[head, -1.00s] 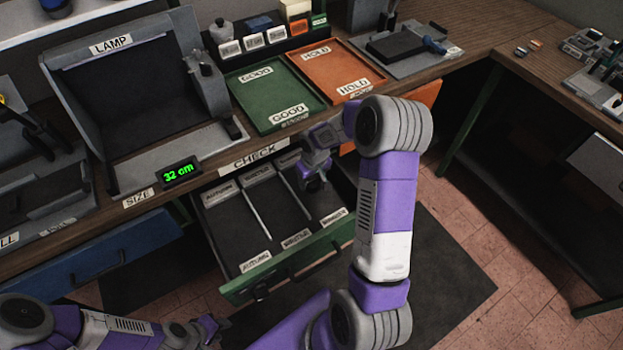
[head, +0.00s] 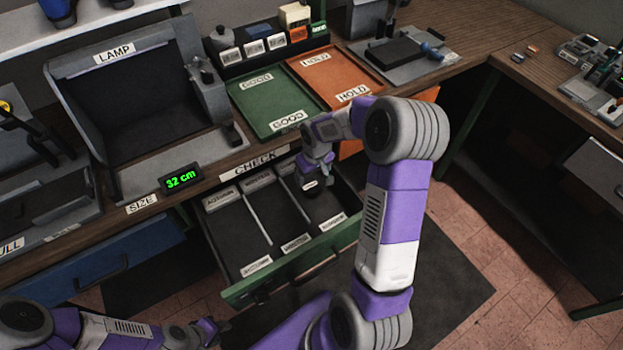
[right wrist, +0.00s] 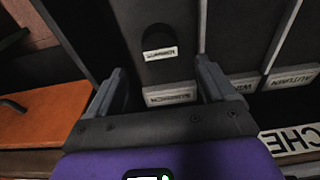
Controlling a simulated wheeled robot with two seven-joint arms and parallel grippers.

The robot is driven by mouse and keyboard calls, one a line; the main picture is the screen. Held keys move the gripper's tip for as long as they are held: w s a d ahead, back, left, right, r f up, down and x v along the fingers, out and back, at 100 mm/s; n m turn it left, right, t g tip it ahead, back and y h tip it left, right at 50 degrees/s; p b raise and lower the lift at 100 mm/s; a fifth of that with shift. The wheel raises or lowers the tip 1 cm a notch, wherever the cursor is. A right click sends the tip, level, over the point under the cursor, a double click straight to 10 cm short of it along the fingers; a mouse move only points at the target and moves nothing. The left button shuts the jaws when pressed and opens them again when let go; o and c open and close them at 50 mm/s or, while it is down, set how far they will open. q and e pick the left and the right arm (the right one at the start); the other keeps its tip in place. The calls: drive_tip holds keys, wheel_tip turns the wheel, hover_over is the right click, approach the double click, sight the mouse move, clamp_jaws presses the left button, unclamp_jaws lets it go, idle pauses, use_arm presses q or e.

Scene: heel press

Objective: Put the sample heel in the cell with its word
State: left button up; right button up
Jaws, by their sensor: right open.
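The sample heel (right wrist: 158,37) is a small black block with a white label, in the right-hand cell of the open check drawer (head: 291,271). Its label is too small to read surely. In the head view the heel (head: 311,186) shows just below my right gripper (head: 318,170). My right gripper (right wrist: 165,82) is open, its fingers apart with the heel visible beyond and between them. The cell's own label (right wrist: 171,95) is blurred; neighbouring cells read AUTUMN and something like WINTER. My left gripper (head: 213,328) is low at the left, away from the drawer; its jaws are unclear.
A green GOOD tray (head: 258,87) and an orange HOLD tray (head: 318,66) lie on the bench behind the drawer. Thin dividers separate the drawer cells.

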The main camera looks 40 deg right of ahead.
sight(314, 190)
drive_tip(key=r, duration=0.3)
drive_tip(key=r+p, duration=0.1)
drive_tip(key=r, duration=0.1)
drive_tip(key=shift+s+r, duration=0.3)
drive_tip(key=shift+s, duration=0.05)
